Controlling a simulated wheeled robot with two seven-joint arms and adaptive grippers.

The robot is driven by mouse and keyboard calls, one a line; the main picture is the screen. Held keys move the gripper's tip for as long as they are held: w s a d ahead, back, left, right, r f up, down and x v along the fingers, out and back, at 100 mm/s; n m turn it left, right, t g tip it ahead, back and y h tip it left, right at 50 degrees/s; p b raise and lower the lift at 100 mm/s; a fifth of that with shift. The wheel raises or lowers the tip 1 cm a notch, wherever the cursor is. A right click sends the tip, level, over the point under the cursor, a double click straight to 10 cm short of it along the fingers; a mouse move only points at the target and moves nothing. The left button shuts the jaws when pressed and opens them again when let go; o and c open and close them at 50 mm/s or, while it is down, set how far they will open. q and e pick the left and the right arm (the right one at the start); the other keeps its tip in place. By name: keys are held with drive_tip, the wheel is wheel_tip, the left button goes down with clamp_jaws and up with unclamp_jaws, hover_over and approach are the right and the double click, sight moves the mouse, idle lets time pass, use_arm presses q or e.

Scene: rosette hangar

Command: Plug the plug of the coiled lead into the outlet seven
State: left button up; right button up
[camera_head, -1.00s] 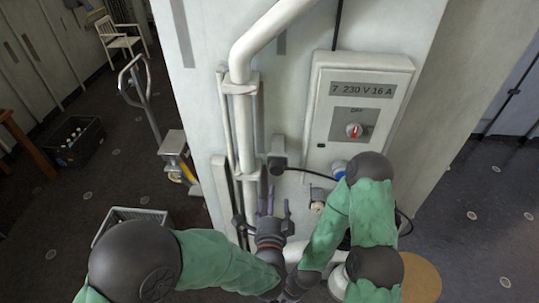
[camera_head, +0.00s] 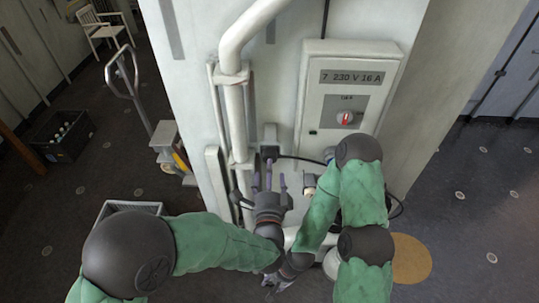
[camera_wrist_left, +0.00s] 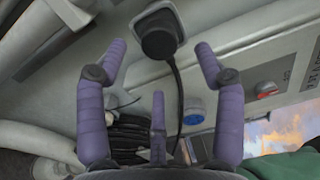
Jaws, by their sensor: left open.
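The grey outlet box marked "7 230 V 16 A" (camera_head: 336,95) is on the wall. Its blue round outlet (camera_wrist_left: 193,108) shows in the left wrist view; in the head view my right arm mostly covers it. A black plug (camera_wrist_left: 158,40) sits at a grey square wall fitting, its lead running down; it also shows in the head view (camera_head: 270,153). My left gripper (camera_head: 268,180) is open and empty just below the plug, fingers pointing up at it, apart from it. My right gripper (camera_head: 280,282) is low beside the left wrist, mostly hidden, its jaws unclear.
A white vertical pipe (camera_head: 236,125) runs close left of the plug. A red switch (camera_wrist_left: 267,88) is on the box. Dark looped cable (camera_wrist_left: 128,135) shows behind my left fingers. A crate (camera_head: 130,208) and a trolley (camera_head: 165,140) stand left on the floor. My arms are close together.

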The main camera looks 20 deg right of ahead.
use_arm(q)
drive_tip(key=shift+b+x, duration=0.65)
drive_tip(key=shift+x, duration=2.6)
clamp_jaws()
drive_tip(key=shift+s, duration=0.2)
drive_tip(key=shift+p+v, duration=0.3)
drive_tip(key=shift+v, duration=2.55)
